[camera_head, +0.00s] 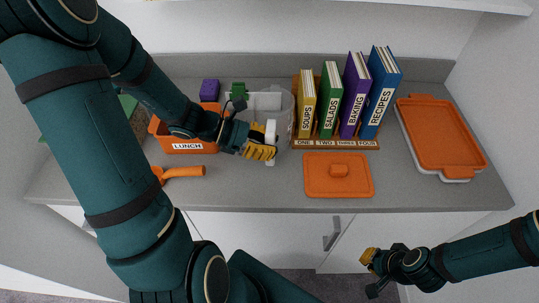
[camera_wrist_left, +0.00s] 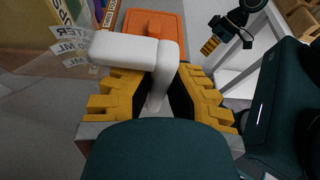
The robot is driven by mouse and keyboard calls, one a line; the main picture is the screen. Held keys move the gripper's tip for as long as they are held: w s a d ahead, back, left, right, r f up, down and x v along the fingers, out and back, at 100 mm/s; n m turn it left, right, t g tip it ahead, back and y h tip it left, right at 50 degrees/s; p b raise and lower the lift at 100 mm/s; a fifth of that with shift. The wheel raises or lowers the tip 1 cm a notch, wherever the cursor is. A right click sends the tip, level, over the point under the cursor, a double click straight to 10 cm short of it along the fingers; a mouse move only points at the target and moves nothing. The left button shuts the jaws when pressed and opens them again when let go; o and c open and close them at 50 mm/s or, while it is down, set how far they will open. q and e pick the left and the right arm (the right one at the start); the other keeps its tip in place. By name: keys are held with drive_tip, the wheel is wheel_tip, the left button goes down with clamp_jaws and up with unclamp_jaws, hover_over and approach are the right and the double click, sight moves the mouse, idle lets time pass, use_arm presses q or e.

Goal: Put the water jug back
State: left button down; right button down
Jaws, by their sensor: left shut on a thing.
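The water jug (camera_head: 286,112) is a clear container with a white handle (camera_head: 270,131), near the middle of the counter, left of the books. Its see-through wall with printed text fills the left of the left wrist view (camera_wrist_left: 40,90). My left gripper (camera_head: 262,150) is shut on the white handle, which shows between its yellow fingers in the left wrist view (camera_wrist_left: 166,75). I cannot tell whether the jug touches the counter. My right gripper (camera_head: 369,258) is low at the right, in front of the counter, away from the jug; its finger opening is unclear.
An orange lunch box (camera_head: 190,146) stands left of the jug, behind my left arm. Several books (camera_head: 331,98) stand in a wooden rack (camera_head: 335,143). An orange lid (camera_head: 338,176) lies in front, and an orange-lidded container (camera_head: 440,135) is at the right.

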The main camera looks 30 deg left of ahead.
use_arm(q)
wheel_tip(320, 180, down, 4)
drive_tip(key=shift+r+b, duration=0.1)
drive_tip(key=shift+b, duration=0.2)
drive_tip(key=c, duration=1.1)
unclamp_jaws()
